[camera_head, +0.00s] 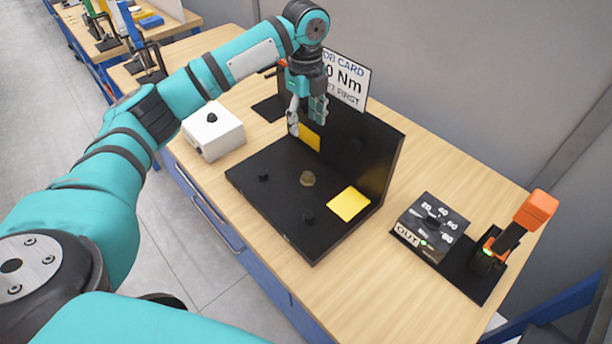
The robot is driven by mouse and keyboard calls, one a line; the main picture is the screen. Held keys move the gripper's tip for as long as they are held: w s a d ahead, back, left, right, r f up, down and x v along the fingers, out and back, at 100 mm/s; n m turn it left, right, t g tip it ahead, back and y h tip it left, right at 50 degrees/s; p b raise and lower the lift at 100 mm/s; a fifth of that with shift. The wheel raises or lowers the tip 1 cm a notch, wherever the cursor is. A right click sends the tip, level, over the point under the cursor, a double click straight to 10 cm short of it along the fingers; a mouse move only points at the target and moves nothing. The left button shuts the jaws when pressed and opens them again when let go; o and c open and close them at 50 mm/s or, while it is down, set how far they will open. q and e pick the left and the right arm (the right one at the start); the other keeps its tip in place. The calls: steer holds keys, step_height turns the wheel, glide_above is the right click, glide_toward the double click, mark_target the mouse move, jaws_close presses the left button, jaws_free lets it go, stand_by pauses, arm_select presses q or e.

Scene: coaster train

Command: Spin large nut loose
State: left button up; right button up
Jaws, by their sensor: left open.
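A black L-shaped fixture (262,206) stands on the bench, with a flat base and an upright back plate (382,150). A round tan-brown piece (307,178) sits in the middle of the base; I cannot tell whether it is the large nut. Small dark knob-like pieces (308,218) also sit on the base, and one shows on the back plate. My left gripper (306,126) is open, fingers pointing down, above the rear left part of the fixture near the back plate. Nothing shows between its fingers. My right gripper is out of view.
Yellow squares (349,204) mark the fixture. A white box with a black knob (213,131) stands at left. A dial unit (432,228) marked OUT and an orange-handled tool in a stand (534,212) are at right. A job card (347,80) stands behind.

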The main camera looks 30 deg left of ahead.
mark_target(306, 173)
arm_select(q)
step_height(306, 173, down, 17)
steer(key=p, duration=0.3)
steer(key=shift+s+f+p, duration=0.1)
steer(key=shift+f+p, duration=0.05)
steer(key=shift+p, duration=0.25)
jaws_close()
